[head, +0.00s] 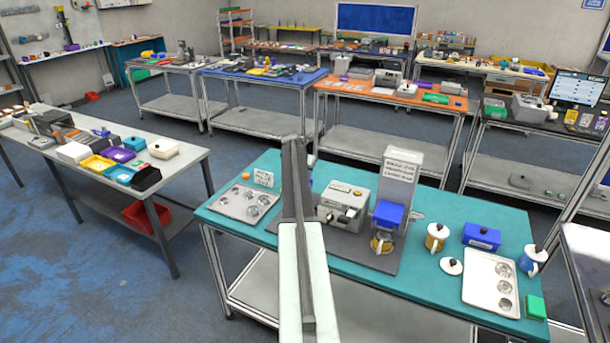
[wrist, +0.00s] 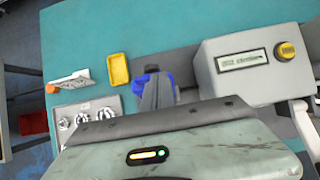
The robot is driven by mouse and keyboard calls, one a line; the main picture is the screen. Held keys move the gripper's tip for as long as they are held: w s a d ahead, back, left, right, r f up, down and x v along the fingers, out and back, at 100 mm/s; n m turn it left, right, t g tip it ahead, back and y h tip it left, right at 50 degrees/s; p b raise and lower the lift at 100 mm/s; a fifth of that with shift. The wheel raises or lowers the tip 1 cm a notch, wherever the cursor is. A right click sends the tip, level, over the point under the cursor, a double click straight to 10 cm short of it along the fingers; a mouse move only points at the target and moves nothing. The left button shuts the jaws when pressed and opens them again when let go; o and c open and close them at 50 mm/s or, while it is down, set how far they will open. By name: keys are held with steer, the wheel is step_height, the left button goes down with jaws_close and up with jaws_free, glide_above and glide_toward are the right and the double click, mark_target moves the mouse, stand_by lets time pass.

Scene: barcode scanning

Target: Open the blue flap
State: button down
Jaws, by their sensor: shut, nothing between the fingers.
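A blue box-like part (head: 388,215), which looks like the blue flap, sits low on the front of the upright grey machine (head: 403,166) on the teal table. In the wrist view my gripper (wrist: 158,84) is shut and empty above the table. A small blue object (wrist: 140,84) shows partly behind its fingers, mostly hidden; the upright machine is not visible there.
A yellow tray (wrist: 117,70) and metal tray (wrist: 84,108) lie left. Mugs (head: 437,236) and a blue box (head: 481,236) stand right of the machine.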

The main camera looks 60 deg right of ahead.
steer(key=shift+s+d+r, duration=0.1)
steer(key=shift+s+d, duration=0.05)
steer(key=shift+d, duration=0.15)
steer(key=shift+r, duration=0.1)
